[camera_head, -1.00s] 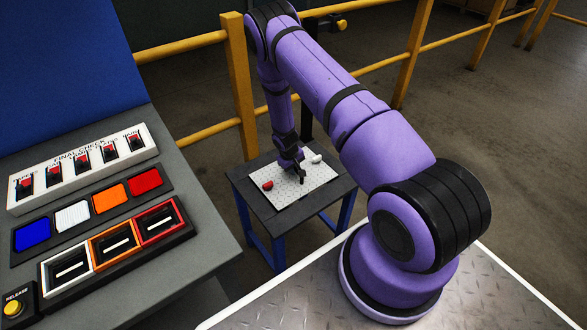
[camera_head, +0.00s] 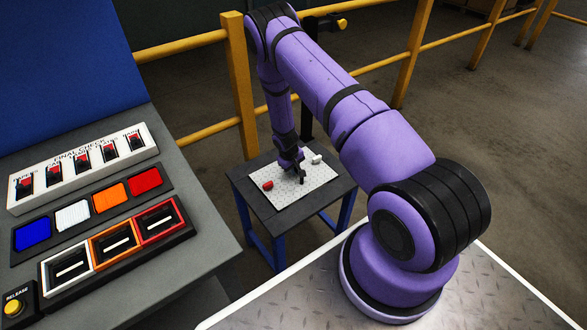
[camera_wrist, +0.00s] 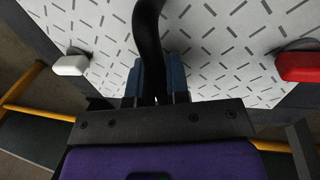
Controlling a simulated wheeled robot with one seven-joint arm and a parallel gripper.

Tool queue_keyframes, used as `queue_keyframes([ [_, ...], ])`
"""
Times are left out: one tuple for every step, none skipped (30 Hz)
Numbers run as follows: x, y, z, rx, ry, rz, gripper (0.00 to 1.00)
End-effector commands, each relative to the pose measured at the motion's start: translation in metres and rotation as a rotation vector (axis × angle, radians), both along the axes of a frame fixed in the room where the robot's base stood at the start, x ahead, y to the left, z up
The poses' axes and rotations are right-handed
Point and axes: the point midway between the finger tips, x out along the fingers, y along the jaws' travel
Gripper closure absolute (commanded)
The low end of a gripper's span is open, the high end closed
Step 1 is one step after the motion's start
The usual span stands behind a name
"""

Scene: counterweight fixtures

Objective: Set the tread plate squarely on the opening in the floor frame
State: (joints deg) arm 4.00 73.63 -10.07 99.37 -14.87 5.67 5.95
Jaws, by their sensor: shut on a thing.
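The tread plate (camera_head: 312,190) is a pale grey sheet with dark tread marks. It appears to lie flat on a small dark table, with a red block (camera_head: 268,185) at its left edge and a white block (camera_head: 317,159) at its far right edge. My gripper (camera_head: 299,173) is over the middle of the plate. In the wrist view, its blue-grey fingers (camera_wrist: 159,88) are shut on the plate's black curved handle (camera_wrist: 149,35). The plate (camera_wrist: 225,40) fills much of that view, with the red block (camera_wrist: 299,67) right and the white block (camera_wrist: 70,65) left. The floor frame's opening is not visible.
The small table (camera_head: 275,219) has blue legs and stands beside a yellow railing (camera_head: 239,85). A grey console (camera_head: 205,225) with switches, coloured pads and framed slots is at the left. Open floor (camera_head: 490,140) lies beyond the railing at right.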

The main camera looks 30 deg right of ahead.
Motion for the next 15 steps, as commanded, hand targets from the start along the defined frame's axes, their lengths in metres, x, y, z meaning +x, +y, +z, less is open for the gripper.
queue_keyframes([
  [0.0004,-0.0002,-0.0001,0.000,-0.001,0.000,1.00],
  [0.0005,-0.0001,-0.0003,0.000,-0.001,0.000,1.00],
  [0.0004,-0.0002,-0.0007,0.000,-0.001,0.000,1.00],
  [0.0004,-0.0002,-0.0009,0.000,-0.001,0.000,1.00],
  [0.0004,-0.0002,-0.0011,0.000,-0.001,0.000,1.00],
  [0.0004,-0.0002,-0.0014,0.000,-0.001,0.000,1.00],
  [0.0005,-0.0002,-0.0017,0.000,-0.001,0.000,1.00],
  [0.0005,-0.0002,-0.0019,0.000,-0.001,0.000,1.00],
  [0.0005,-0.0002,-0.0022,0.000,-0.001,0.000,1.00],
  [0.0005,-0.0002,-0.0024,0.000,-0.001,0.000,1.00],
  [0.0005,-0.0002,-0.0026,0.000,-0.001,0.000,1.00],
  [0.0005,-0.0002,-0.0029,0.000,-0.001,0.000,1.00],
  [0.0004,-0.0002,-0.0032,0.000,-0.001,0.000,1.00],
  [0.0005,-0.0002,-0.0034,0.000,-0.001,0.000,1.00],
  [0.0005,-0.0002,-0.0037,0.000,-0.001,0.000,1.00],
])
